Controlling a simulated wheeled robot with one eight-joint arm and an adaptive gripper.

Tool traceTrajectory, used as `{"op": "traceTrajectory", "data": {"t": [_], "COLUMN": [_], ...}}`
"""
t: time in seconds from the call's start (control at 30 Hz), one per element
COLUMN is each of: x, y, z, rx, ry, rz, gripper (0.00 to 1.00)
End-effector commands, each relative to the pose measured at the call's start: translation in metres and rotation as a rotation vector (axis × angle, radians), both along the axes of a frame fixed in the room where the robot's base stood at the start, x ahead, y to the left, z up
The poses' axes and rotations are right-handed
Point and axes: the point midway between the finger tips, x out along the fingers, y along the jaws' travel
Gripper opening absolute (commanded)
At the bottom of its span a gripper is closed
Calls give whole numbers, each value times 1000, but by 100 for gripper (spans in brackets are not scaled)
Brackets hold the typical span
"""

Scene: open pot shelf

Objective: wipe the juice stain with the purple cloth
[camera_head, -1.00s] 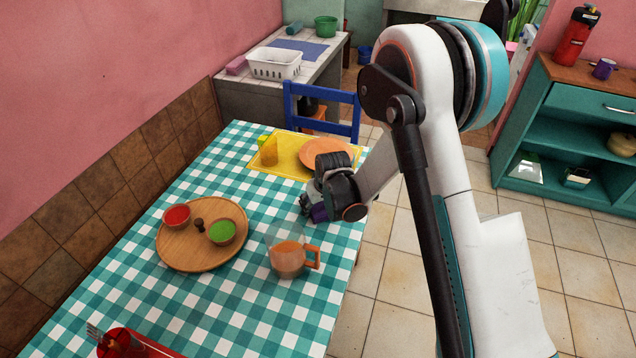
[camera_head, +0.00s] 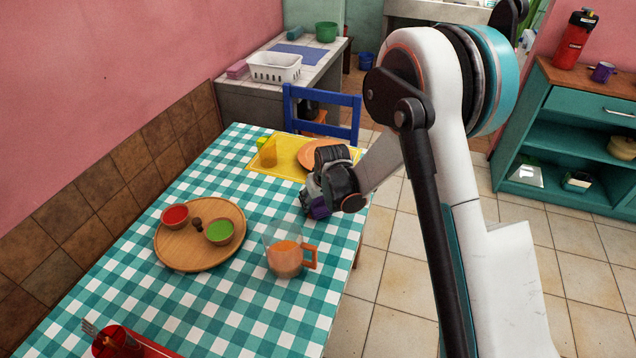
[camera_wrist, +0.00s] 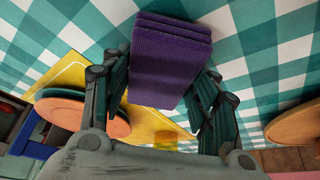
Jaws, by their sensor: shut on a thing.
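The purple cloth (camera_wrist: 168,65) is a folded, ribbed pad between my gripper's fingers in the wrist view. In the head view only a small part of the cloth (camera_head: 319,209) shows beneath my gripper (camera_head: 314,200). My gripper is shut on the cloth, over the right side of the checked table, just in front of the yellow placemat. I cannot tell whether the cloth touches the tablecloth. I cannot make out a juice stain in either view; the arm and cloth hide part of the table.
A juice pitcher (camera_head: 286,258) stands in front of my gripper. A round wooden board (camera_head: 190,257) with red and green bowls is to the left. The yellow placemat (camera_head: 291,172) holds a glass (camera_head: 268,154) and an orange plate (camera_head: 312,153). A blue chair (camera_head: 321,98) stands behind.

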Motion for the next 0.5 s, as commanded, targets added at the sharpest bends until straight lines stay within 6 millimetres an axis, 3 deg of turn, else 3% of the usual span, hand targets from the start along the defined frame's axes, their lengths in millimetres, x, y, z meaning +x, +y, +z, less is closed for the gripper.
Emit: {"op": "traceTrajectory", "data": {"t": [0.5], "x": [5], "y": [-1], "z": [50], "rx": [1], "ry": [0], "rz": [-4], "gripper": [28]}}
